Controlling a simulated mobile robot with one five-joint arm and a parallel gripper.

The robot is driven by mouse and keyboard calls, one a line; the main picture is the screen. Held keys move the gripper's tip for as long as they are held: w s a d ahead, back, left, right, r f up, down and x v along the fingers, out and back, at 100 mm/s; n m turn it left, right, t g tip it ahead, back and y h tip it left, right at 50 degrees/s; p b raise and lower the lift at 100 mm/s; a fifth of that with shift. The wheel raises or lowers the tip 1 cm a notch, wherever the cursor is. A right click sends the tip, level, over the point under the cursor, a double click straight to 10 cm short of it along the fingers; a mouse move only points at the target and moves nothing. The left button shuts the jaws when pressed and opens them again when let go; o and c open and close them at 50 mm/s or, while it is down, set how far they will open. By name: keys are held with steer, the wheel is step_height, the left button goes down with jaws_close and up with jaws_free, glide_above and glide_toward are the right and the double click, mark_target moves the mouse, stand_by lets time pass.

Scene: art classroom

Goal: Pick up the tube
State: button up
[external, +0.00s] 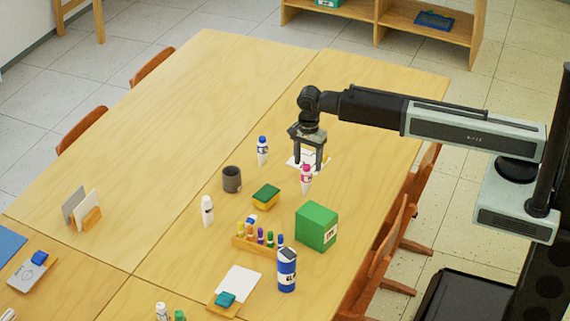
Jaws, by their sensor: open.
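A white tube with a pink cap (306,182) stands upright on the wooden table. My gripper (308,165) points down with its two fingers apart. In the picture the fingertips come down to about the tube's pink top, one to either side. From this one view I cannot tell whether they are around it or behind it. Nothing shows held in the fingers. Similar white containers are a blue-capped one (262,152) behind to the left and an all-white one (207,211) farther left; both stand upright.
Paint bottles in a wooden rack (258,246) and a blue bottle (287,271) are nearer. The far tabletop is clear.

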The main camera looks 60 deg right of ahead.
mark_target(306, 174)
steer(key=f+b, duration=0.2)
steer(key=f, duration=0.1)
steer(key=f+b, duration=0.3)
steer(key=shift+w+f+b, duration=0.2)
steer(key=shift+f+b, duration=0.1)
steer(key=shift+r, duration=0.2)
jaws_close()
steer(key=shift+r+p, duration=0.1)
steer(key=shift+p, duration=0.2)
steer(key=r+p, duration=0.2)
steer(key=s+r+p, duration=0.1)
steer(key=shift+r+p, duration=0.35)
steer(key=shift+p, duration=0.05)
steer(key=s+d+r+p, duration=0.1)
steer(key=s+d, duration=0.1)
steer(key=s, duration=1.3)
